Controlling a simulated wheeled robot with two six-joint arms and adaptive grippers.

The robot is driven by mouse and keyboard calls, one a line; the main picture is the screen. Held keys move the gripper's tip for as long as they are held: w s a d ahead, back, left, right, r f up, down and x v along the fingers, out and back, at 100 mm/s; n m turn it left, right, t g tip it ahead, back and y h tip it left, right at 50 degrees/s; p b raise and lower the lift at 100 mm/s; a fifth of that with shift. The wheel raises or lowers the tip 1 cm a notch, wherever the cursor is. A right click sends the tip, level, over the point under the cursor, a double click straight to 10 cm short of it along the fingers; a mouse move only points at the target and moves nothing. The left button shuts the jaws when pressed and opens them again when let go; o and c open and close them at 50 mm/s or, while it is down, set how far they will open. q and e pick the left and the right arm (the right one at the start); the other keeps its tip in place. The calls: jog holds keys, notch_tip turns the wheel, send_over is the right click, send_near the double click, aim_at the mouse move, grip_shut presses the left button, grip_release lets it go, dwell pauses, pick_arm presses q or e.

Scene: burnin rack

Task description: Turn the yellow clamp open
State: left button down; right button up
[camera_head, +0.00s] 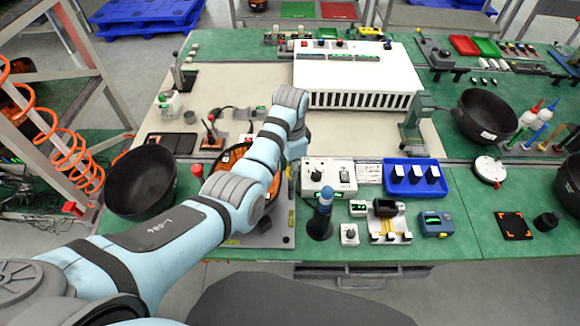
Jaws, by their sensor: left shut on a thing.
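My left arm comes in from the lower left and bends down at its wrist over a dark round fixture with orange parts (232,156) on a grey base plate (288,236). My left gripper (290,172) is below the wrist, mostly hidden by my own arm links. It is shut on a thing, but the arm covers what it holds. I cannot make out the yellow clamp here; the arm hides much of the fixture. My right gripper is not in view.
A white control box (328,177) stands just right of the wrist, with a blue tray (414,190) beyond it. A black bowl (140,182) is at left. A large white slotted unit (358,75) is behind.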

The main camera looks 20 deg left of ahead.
pick_arm(q)
jog(key=shift+w+r, duration=0.1)
jog(key=c, duration=1.3)
grip_release()
jog(key=shift+d, duration=0.15)
jog(key=shift+c, duration=0.2)
notch_tip(320, 180, up, 7)
jog(key=shift+r, duration=0.2)
